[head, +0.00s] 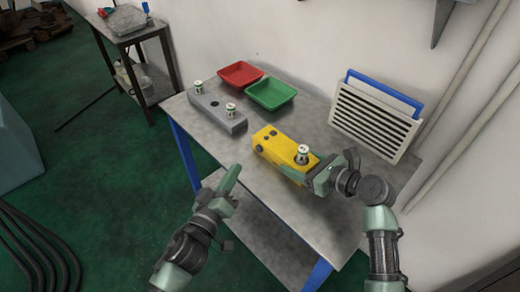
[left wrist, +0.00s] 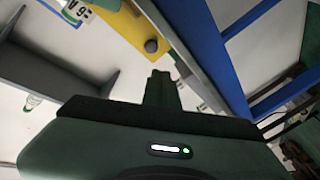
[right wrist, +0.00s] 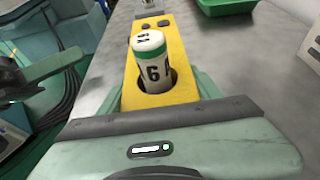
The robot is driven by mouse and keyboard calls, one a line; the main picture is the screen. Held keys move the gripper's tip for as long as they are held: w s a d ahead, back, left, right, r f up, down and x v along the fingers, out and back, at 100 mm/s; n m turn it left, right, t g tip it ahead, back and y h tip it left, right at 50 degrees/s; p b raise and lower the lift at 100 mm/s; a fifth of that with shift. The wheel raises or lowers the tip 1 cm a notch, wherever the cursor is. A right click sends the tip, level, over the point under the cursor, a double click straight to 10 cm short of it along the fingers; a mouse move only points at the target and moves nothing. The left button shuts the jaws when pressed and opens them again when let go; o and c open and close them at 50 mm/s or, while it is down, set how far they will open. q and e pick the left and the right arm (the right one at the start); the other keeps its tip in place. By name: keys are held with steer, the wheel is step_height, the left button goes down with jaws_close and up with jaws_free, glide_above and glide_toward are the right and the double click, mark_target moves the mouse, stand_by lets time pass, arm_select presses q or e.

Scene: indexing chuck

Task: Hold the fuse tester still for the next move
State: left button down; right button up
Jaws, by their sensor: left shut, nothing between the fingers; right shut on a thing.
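The yellow fuse tester (head: 271,144) lies on the grey table. A white and green fuse (head: 302,152) stands in the round hole at its near end. In the right wrist view the fuse (right wrist: 152,62) leans a little and shows a "6". My right gripper (head: 304,171) is shut on the near end of the tester, with a finger along each side of its yellow body (right wrist: 175,47). My left gripper (head: 234,174) is shut and empty, apart from the tester, in front of the table's left edge. Its closed fingers (left wrist: 160,88) show in the left wrist view.
A red tray (head: 241,73) and a green tray (head: 271,93) lie behind. A slatted white rack (head: 372,122) stands at the back right. The table front is clear.

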mark_target(250, 165)
arm_select(q)
steer(key=a+n+y, duration=0.2)
steer(key=n, duration=0.1)
steer(key=a+n+y, duration=0.1)
steer(key=shift+s+f+n+y, duration=0.25)
steer(key=shift+s+n+y, duration=0.05)
steer(key=shift+s+y, duration=0.1)
steer(key=shift+d, duration=0.1)
steer(key=shift+w+d, duration=3)
steer(key=shift+w, duration=0.2)
steer(key=shift+w+d, duration=0.25)
